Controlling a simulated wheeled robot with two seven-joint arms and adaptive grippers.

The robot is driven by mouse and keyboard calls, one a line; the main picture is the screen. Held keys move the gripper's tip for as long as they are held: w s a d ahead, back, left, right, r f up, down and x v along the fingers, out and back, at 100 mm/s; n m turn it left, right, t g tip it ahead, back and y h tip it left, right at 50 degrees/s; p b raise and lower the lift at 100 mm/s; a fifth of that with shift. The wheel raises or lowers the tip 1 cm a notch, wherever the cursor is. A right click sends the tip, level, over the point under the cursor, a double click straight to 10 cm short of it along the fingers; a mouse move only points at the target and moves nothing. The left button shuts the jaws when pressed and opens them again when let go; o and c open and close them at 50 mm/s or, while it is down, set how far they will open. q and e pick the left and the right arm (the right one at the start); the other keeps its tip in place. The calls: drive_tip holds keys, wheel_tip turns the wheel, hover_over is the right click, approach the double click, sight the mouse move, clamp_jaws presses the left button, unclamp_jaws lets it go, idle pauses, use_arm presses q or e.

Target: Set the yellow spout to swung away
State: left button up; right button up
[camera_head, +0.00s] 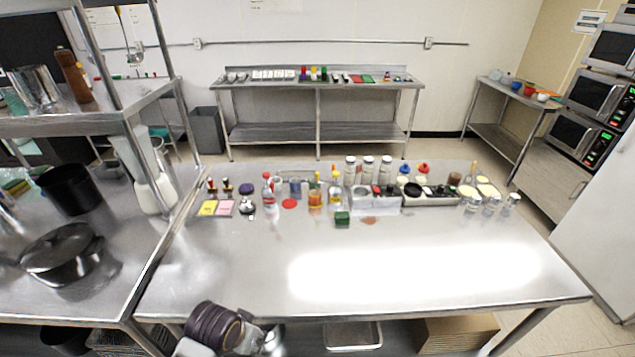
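I cannot clearly make out a yellow spout. A small yellow piece (122,10) shows at the top left, above a thin tap-like metal fitting (132,50) seen through the shelf frame against the back wall; I cannot tell whether it is the spout or how it is turned. My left arm reaches in at the bottom, with my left gripper (262,340) low at the near edge of the steel table. Its fingers are too small and partly cut off to show whether they are open or shut. My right gripper is not in view.
The steel table (230,265) has a clear front half; bottles, jars and bins line its back. A left counter holds a black pot (70,188) and a lidded pan (62,250) below a metal shelf (85,122). Another steel table (265,88) stands at the back wall.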

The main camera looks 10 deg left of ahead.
use_arm(q)
drive_tip(key=w+r+m+t, duration=0.1)
drive_tip(key=w, duration=0.2)
drive_tip(key=w+a+r+m+t, duration=0.1)
drive_tip(key=w+m, duration=0.1)
drive_tip(key=w+r+m+t, duration=0.1)
drive_tip(key=w+m, duration=0.1)
drive_tip(key=w, duration=0.1)
drive_tip(key=shift+w+a+r+t+y, duration=0.15)
drive_tip(key=shift+w+r+t+y, duration=0.15)
drive_tip(key=shift+t+y, duration=0.1)
drive_tip(key=w+r+m+t+h, duration=0.4)
drive_tip(key=w+r+m, duration=0.5)
drive_tip(key=m, duration=0.8)
drive_tip(key=w+r+m+t+h, duration=0.3)
drive_tip(key=w+r+m+h, duration=0.3)
drive_tip(key=w+m, duration=0.6)
drive_tip(key=shift+w+d+r+m+t, duration=0.3)
drive_tip(key=shift+r+m, duration=1.1)
drive_tip(key=shift+m, duration=1.6)
drive_tip(key=shift+s+m+h, duration=0.1)
drive_tip(key=shift+m+h, duration=0.2)
drive_tip(key=shift+m, duration=0.1)
drive_tip(key=shift+r, duration=0.15)
